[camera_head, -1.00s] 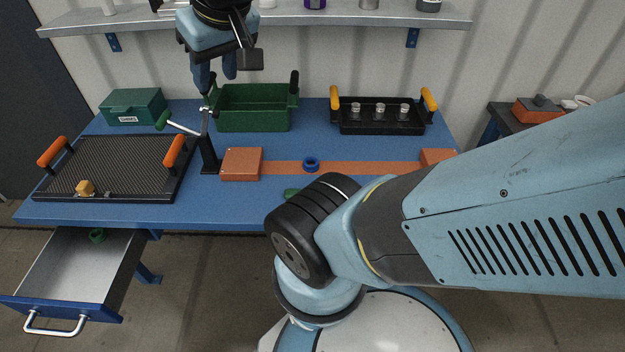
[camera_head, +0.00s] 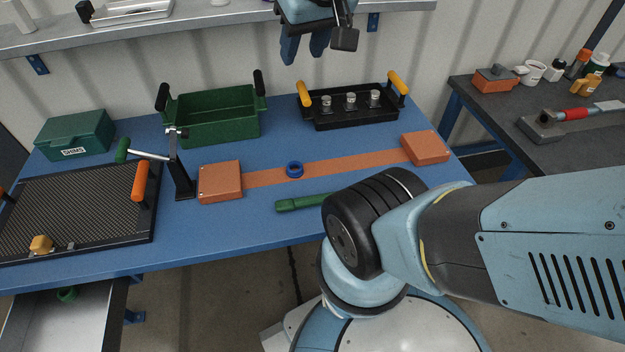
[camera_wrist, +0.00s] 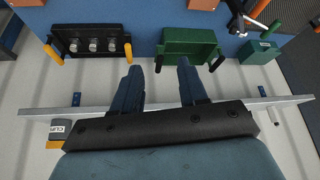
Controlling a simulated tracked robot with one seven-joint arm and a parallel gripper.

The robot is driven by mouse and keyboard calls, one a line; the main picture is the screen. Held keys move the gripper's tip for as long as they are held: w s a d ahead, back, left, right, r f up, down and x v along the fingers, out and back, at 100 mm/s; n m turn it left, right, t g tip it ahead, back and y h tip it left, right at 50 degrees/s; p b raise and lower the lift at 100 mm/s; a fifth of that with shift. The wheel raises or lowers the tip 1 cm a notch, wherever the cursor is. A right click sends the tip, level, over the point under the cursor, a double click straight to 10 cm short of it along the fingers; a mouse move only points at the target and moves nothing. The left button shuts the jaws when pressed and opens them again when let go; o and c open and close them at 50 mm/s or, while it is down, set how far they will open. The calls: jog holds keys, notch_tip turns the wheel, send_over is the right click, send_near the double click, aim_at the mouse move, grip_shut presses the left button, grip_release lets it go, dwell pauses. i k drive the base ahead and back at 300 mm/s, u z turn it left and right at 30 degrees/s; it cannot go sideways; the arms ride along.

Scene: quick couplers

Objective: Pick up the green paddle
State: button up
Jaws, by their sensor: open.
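A green paddle (camera_head: 300,203) lies flat on the blue table near its front edge. Its right part is hidden behind my arm. My gripper (camera_head: 305,52) is high up near the shelf, above the back of the table and well apart from the paddle. In the wrist view my gripper (camera_wrist: 161,68) has its two fingers spread, with nothing between them. The paddle cannot be made out in the wrist view.
A green bin (camera_head: 213,131) and a black tray (camera_head: 352,120) with metal fittings stand at the back. An orange strip (camera_head: 335,168) with end blocks and a blue ring (camera_head: 295,169) lies behind the paddle. A clamp stand (camera_head: 180,172) and mesh tray (camera_head: 75,215) are left. A shelf (camera_head: 215,22) hangs behind.

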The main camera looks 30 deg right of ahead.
aim_at(280, 206)
jog(key=z, duration=0.55)
jog(key=k, duration=1.5)
jog(key=u, duration=1.05)
jog(key=i, duration=1)
jog(key=u, duration=0.05)
